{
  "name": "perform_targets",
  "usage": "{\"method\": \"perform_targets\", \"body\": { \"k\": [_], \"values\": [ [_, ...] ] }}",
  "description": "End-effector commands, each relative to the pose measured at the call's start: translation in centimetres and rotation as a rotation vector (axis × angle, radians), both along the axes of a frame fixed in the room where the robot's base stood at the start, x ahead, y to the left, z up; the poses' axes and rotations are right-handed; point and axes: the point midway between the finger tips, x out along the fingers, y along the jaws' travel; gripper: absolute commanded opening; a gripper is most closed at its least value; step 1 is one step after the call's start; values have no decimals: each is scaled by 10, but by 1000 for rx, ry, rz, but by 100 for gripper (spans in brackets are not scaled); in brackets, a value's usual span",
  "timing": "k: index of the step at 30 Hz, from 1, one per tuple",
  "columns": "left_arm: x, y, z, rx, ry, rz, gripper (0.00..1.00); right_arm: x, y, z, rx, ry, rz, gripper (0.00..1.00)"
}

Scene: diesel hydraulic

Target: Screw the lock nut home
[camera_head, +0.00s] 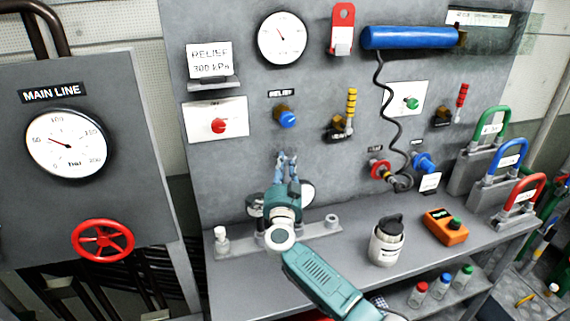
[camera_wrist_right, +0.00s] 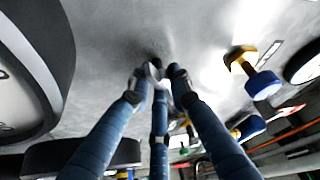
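The relief fitting on the panel has a brass body with a blue knob (camera_head: 288,119), under a RELIEF label. It also shows in the right wrist view, where a brass hexagonal part (camera_wrist_right: 240,59), possibly the lock nut, sits behind the blue knob (camera_wrist_right: 263,85). My right gripper (camera_head: 286,158) points up at the panel below this fitting, apart from it. Its blue fingers come near each other in the wrist view (camera_wrist_right: 157,75), with small gaps between the tips and no clear object held. My left gripper is not in view.
A round dial (camera_head: 307,192) is partly hidden behind my right gripper. The bench (camera_head: 350,275) carries a grey canister (camera_head: 386,243), an orange meter (camera_head: 445,227) and coloured padlocks (camera_head: 508,160). A coiled black cable (camera_head: 392,115) hangs right of the fitting. A red handwheel (camera_head: 102,240) is at left.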

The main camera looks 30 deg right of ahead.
Motion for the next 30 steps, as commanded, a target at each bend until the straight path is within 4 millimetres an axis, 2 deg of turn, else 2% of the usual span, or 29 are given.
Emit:
{"method": "perform_targets", "body": {
  "k": [5, 11, 30],
  "values": [
    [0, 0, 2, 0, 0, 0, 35, 0, 0, 3, 6, -4, -1, 0],
    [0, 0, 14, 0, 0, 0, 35, 0, 0, 5, 65, -17, -3, 0],
    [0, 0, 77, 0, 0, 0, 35, 0, 0, 9, 476, -116, -5, 0]
  ]
}}
